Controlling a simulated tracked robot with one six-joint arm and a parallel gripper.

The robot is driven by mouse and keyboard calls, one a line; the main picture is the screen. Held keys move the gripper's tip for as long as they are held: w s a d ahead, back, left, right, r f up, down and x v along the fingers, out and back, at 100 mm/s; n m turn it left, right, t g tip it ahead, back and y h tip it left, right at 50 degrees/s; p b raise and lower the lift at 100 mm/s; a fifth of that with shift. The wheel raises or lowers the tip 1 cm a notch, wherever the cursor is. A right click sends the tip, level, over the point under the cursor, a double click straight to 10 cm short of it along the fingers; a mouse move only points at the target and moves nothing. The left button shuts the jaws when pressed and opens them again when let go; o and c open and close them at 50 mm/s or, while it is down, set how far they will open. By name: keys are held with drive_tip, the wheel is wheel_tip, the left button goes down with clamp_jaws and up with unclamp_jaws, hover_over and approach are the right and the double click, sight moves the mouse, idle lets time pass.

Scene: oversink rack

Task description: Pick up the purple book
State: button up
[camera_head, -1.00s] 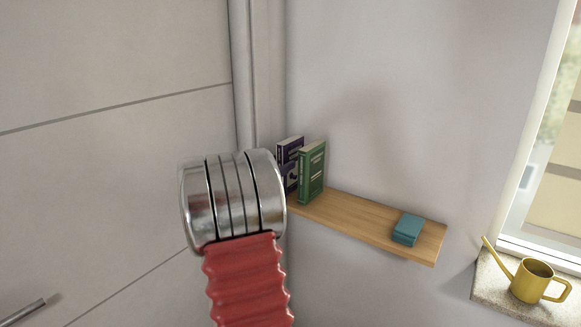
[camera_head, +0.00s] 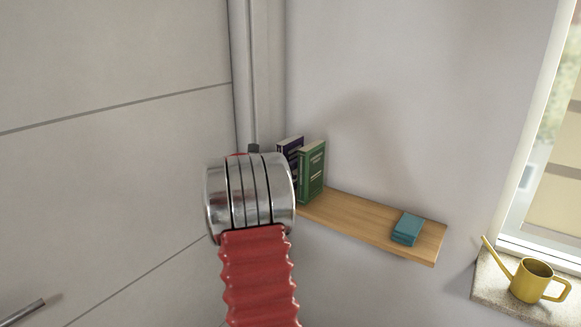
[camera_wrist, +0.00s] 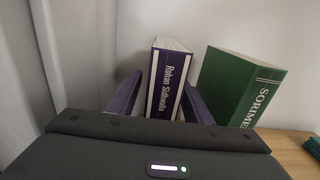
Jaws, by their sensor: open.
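The purple book (camera_head: 290,149) stands upright at the left end of the wooden shelf in the head view, its lower part hidden by my arm. In the wrist view the purple book (camera_wrist: 167,78) shows its spine and white page edges. My gripper (camera_wrist: 163,82) is open, with one finger on each side of the purple book. The right finger lies between it and the green book. I cannot tell whether either finger touches the book. In the head view my arm's metal joint largely hides the gripper.
A green book (camera_head: 312,172) stands close to the right of the purple one. A teal object (camera_head: 407,229) lies farther right on the wooden shelf (camera_head: 365,217), with bare shelf between. A yellow watering can (camera_head: 532,281) stands on the sill. Walls enclose the corner.

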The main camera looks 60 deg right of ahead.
drive_tip(key=shift+s+d, duration=0.15)
drive_tip(key=shift+d, duration=0.85)
clamp_jaws()
